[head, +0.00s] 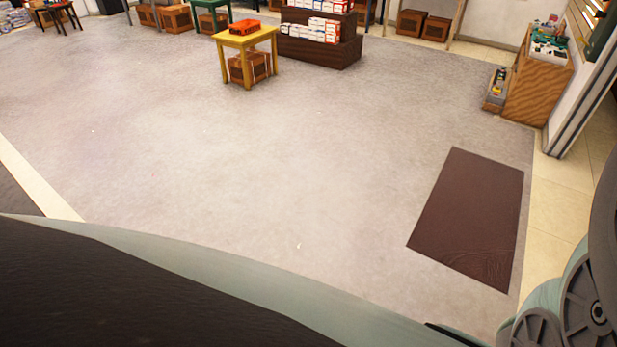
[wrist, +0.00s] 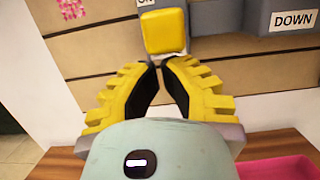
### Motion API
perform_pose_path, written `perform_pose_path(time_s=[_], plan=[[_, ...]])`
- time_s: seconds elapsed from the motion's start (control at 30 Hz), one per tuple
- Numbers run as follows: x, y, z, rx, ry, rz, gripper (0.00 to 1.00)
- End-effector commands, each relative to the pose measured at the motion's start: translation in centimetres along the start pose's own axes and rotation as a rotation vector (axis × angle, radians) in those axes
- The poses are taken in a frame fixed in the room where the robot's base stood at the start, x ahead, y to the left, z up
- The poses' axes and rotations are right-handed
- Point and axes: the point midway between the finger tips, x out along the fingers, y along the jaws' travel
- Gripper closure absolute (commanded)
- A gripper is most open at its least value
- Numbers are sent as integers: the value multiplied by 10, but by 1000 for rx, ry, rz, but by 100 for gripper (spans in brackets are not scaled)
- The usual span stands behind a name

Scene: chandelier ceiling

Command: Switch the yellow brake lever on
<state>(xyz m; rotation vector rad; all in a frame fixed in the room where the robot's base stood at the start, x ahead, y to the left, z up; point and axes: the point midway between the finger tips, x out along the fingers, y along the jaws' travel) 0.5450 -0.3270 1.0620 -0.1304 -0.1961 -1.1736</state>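A yellow block-shaped lever knob (wrist: 164,31) shows at the top of the wrist view, in front of a wood-plank panel (wrist: 95,58). My gripper (wrist: 160,64) has yellow ribbed fingers with black pads and points up toward the knob. Its fingertips appear just below the knob's lower edge; whether they touch it I cannot tell. The fingertips lie close together, with a narrow wedge of panel visible between the pads and nothing held there. The head view does not show the lever or my gripper clearly.
A grey part with a "DOWN" label (wrist: 292,19) is right of the knob. A pink object (wrist: 277,169) lies on a wooden surface at lower right. In the head view, a yellow table (head: 246,40) stands far back, a dark mat (head: 470,215) lies right, and the floor is largely open.

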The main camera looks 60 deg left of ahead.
Motion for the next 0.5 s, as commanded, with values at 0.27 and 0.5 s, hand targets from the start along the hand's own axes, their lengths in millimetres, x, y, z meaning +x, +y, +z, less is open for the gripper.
perform_pose_path(time_s=[0.27,0.5], plan=[[0,0,0,-1,0,-1,100],[1,0,6,-1,24,0,100]])
